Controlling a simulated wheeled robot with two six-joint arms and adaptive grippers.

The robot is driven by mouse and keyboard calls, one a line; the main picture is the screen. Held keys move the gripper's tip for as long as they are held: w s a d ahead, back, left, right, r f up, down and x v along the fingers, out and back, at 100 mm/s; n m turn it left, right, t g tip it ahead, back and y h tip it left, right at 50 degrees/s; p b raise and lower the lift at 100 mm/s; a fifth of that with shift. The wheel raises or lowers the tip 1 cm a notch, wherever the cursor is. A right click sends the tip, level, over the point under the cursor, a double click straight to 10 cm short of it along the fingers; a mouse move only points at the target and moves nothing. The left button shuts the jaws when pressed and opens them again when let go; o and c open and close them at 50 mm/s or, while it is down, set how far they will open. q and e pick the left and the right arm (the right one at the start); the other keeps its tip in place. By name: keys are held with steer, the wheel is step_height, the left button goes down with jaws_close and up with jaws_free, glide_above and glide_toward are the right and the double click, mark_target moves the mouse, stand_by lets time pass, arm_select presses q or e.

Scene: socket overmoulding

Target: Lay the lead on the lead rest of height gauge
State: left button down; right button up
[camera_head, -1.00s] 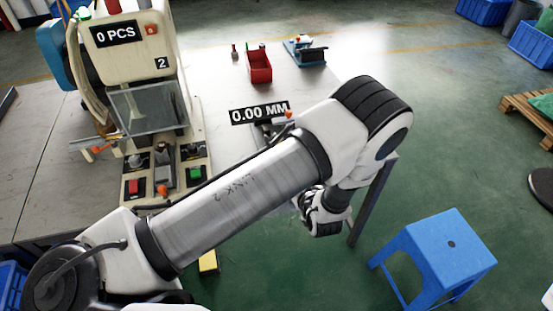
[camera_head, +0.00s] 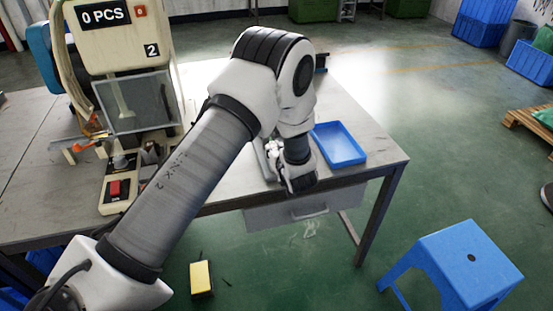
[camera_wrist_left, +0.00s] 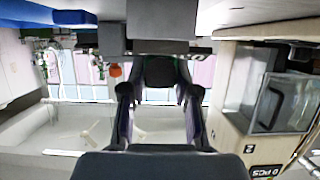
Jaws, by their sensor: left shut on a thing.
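My left gripper (camera_head: 298,182) hangs over the table's front edge in the head view, left of the blue tray. In the left wrist view, which is upside down, its two fingers (camera_wrist_left: 158,108) are shut on a dark piece (camera_wrist_left: 160,72), taken as the lead; its outline is unclear. The height gauge is mostly hidden behind my left arm in the head view. A grey block (camera_wrist_left: 162,20) with an orange knob (camera_wrist_left: 115,70) beyond the fingers in the wrist view looks like part of it. The lead rest cannot be made out. My right gripper is not in view.
A shallow blue tray (camera_head: 340,144) lies on the table (camera_head: 378,150) to the right. The moulding machine (camera_head: 118,45) with its clear guard stands at the left. A blue stool (camera_head: 455,265) and a yellow object (camera_head: 201,278) are on the floor.

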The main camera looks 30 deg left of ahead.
arm_select(q)
steer(key=shift+w+f, duration=0.1)
steer(key=shift+f, duration=0.55)
steer(key=c, duration=0.9)
jaws_free()
steer(key=shift+o, duration=0.2)
